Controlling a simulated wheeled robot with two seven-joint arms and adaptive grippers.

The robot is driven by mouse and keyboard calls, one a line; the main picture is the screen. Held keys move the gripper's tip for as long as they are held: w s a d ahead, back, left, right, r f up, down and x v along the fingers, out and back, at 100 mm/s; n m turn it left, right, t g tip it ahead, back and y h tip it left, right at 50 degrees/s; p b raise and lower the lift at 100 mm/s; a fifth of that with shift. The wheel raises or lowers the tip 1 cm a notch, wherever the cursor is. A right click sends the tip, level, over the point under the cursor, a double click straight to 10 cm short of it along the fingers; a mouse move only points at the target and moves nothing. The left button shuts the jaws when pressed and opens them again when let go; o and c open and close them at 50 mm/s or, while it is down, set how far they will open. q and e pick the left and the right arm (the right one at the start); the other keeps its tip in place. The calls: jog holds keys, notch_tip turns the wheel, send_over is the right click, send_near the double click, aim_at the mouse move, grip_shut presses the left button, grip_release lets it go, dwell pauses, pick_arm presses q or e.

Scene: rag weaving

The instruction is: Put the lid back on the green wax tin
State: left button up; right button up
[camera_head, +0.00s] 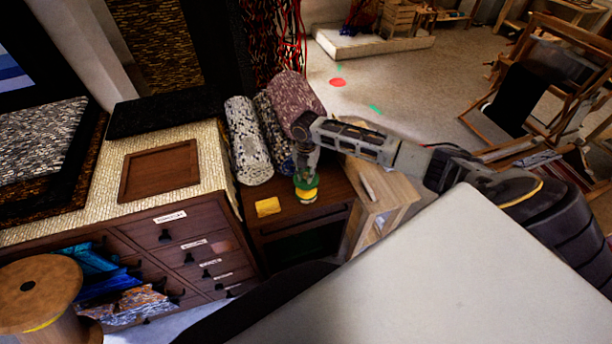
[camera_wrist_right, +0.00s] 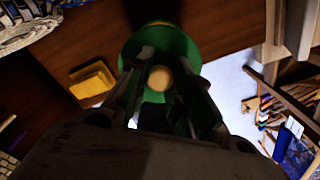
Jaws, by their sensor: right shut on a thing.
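My right gripper (camera_head: 305,170) points down over the small dark wooden cabinet top. It is shut on the pale round knob (camera_wrist_right: 160,78) of a green lid. The green lid (camera_head: 306,181) lies flat below the fingers; in the right wrist view the lid (camera_wrist_right: 186,50) is a wide green disc. Right under it in the head view shows a yellow and green round piece, which looks like the tin (camera_head: 307,196), mostly hidden by the lid. I cannot tell whether lid and tin touch. My left gripper is not in view.
A yellow block (camera_head: 268,207) lies left of the tin; it also shows in the right wrist view (camera_wrist_right: 92,80). Rolled rugs (camera_head: 248,140) lie behind. A drawer chest with a brown tray (camera_head: 160,170) is at left.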

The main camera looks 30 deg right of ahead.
aim_at(306, 184)
jog(key=shift+w, duration=0.1)
jog(key=shift+d+m, duration=0.2)
jog(key=shift+m, duration=0.1)
jog(key=shift+a, duration=0.15)
jog(key=shift+f, duration=0.15)
jog(key=shift+f, duration=0.1)
jog(key=shift+f+b, duration=1.85)
jog(key=shift+b, duration=0.5)
jog(key=shift+f+b, duration=0.35)
jog(key=shift+f, duration=0.8)
jog(key=shift+p, duration=0.8)
jog(key=shift+f+p, duration=0.15)
jog(key=shift+p, duration=0.45)
dwell(1.5)
